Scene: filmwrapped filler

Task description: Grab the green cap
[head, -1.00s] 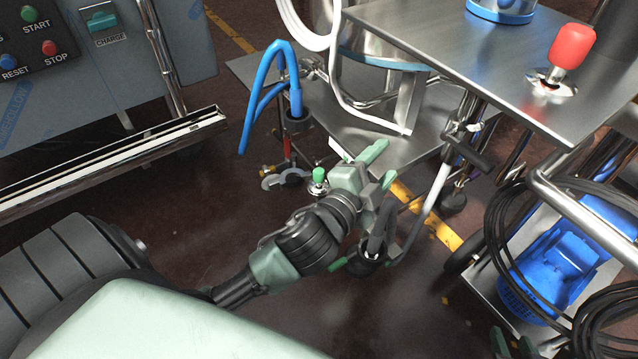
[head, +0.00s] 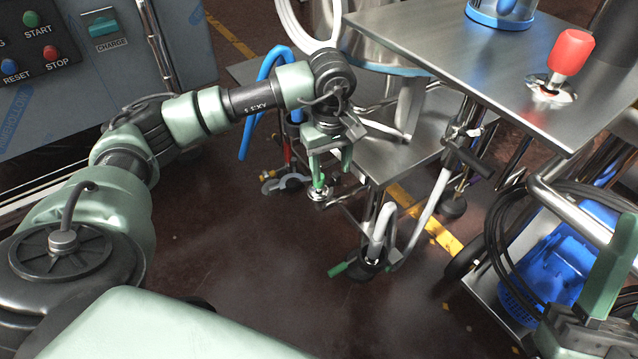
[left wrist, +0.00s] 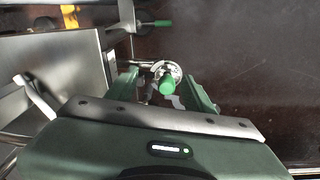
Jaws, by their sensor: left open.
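The green cap (head: 319,183) tops a small metal valve fitting beside the lower shelf of the steel cart. My left gripper (head: 329,172) points down over it, fingers apart. In the left wrist view, the cap (left wrist: 167,85) appears between the two spread fingers of my left gripper (left wrist: 163,88), with a gap on each side. The round metal fitting (left wrist: 165,69) shows behind it. Whether a finger touches the cap in depth is unclear. Part of my right gripper (head: 611,268) shows at the lower right edge; its opening is unclear.
The steel cart's lower shelf (head: 378,157) lies right of the cap. A blue hose (head: 247,133) stands to its left. A hose fitting with a green handle (head: 345,269) is lower right. A red knob (head: 571,52) tops the upper table. Floor in front is open.

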